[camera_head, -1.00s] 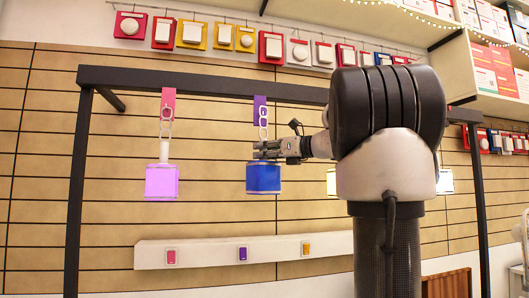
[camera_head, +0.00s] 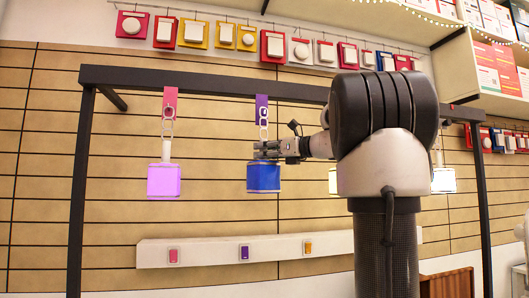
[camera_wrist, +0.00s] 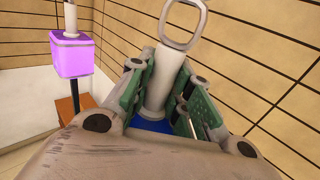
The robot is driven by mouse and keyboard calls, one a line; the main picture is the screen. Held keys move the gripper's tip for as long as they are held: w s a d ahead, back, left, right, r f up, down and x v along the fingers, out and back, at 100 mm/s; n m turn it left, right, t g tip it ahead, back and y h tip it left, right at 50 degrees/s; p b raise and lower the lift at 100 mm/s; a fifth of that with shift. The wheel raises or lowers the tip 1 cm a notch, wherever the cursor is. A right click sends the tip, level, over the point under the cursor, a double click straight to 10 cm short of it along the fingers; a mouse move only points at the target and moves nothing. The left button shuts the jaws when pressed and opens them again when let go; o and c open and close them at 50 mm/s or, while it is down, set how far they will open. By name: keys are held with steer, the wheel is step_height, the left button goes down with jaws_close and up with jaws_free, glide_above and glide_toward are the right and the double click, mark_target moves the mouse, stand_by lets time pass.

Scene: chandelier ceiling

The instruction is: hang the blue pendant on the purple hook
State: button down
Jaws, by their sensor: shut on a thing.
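The blue pendant (camera_head: 263,178) is upright below the purple hook (camera_head: 262,108) in the head view. My gripper (camera_head: 262,150) is shut on its white stem, which stands between the green-padded fingers in the wrist view (camera_wrist: 165,85). A pale ring (camera_wrist: 184,20) tops the stem. In the head view the ring sits at the lower end of the purple hook's link. I cannot tell whether the two are linked or only overlap in the picture. In the wrist view only a little of the blue shade (camera_wrist: 150,126) shows below the fingers.
A lit purple pendant (camera_head: 164,180) hangs from the pink hook (camera_head: 170,103) to the left. A black frame bar (camera_head: 200,84) carries the hooks. More lit pendants (camera_head: 444,180) show partly behind my arm. A white ledge (camera_head: 205,252) with three small coloured tags runs below.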

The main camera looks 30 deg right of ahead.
steer(key=shift+w, duration=0.35)
steer(key=shift+f, duration=0.1)
steer(key=shift+d+f, duration=0.1)
steer(key=shift+f, duration=0.5)
stand_by(0.5)
steer(key=c, duration=1.2)
jaws_free()
steer(key=shift+c, duration=0.2)
steer(key=o, duration=0.7)
steer(key=shift+c, duration=0.2)
